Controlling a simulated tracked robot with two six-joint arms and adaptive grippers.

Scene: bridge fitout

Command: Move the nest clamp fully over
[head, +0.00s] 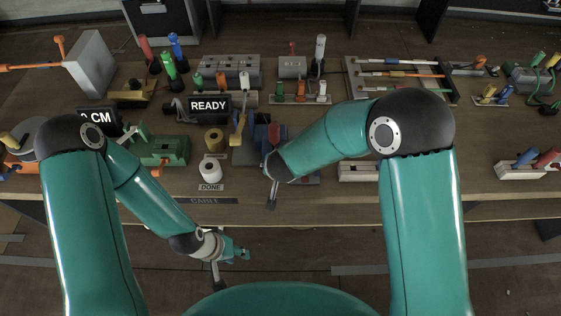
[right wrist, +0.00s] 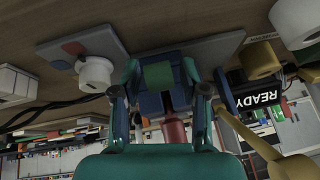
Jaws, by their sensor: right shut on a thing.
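The nest clamp, with a dark red handle (head: 278,133), stands at the blue fixture (head: 252,151) in the middle of the bench. In the right wrist view the red handle (right wrist: 176,131) lies between the fingers of my right gripper (right wrist: 160,77), in front of a blue block. A green block (right wrist: 158,76) shows between the fingertips. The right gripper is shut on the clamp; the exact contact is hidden. In the head view my forearm hides most of that gripper. My left gripper (head: 237,254) hangs low before the bench's front edge, away from the clamp; its opening is unclear.
A yellow-handled lever (head: 239,128) stands just left of the fixture. A tan roll (head: 214,139), a white roll (head: 210,168) and the READY sign (head: 208,106) are further left. A green fixture (head: 160,150) lies beyond them. Coloured tools and racks fill the back.

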